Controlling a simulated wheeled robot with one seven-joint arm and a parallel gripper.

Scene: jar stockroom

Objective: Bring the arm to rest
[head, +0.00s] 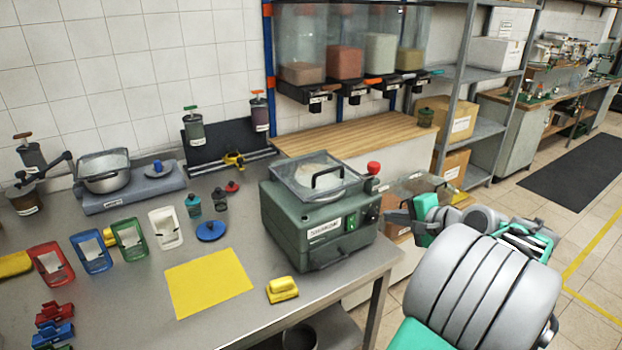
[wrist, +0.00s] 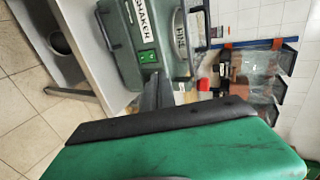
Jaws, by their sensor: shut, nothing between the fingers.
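My arm reaches in from the right of the head view, beside the right end of the steel bench (head: 222,330). My gripper (head: 392,215) is at the arm's far end, pointing left toward the green shaker machine (head: 318,228). In the wrist view the dark fingers of my gripper (wrist: 157,88) are together and hold nothing. The shaker (wrist: 135,42) shows beyond them, turned sideways, apart from the fingers as far as I can tell.
A yellow mat (head: 208,282) and a yellow block (head: 282,290) lie on the bench left of the shaker. Behind my gripper are a wooden counter (head: 350,134), clear dispensers (head: 345,50) and a grey shelf rack (head: 482,130). Tiled floor (head: 590,230) is open at right.

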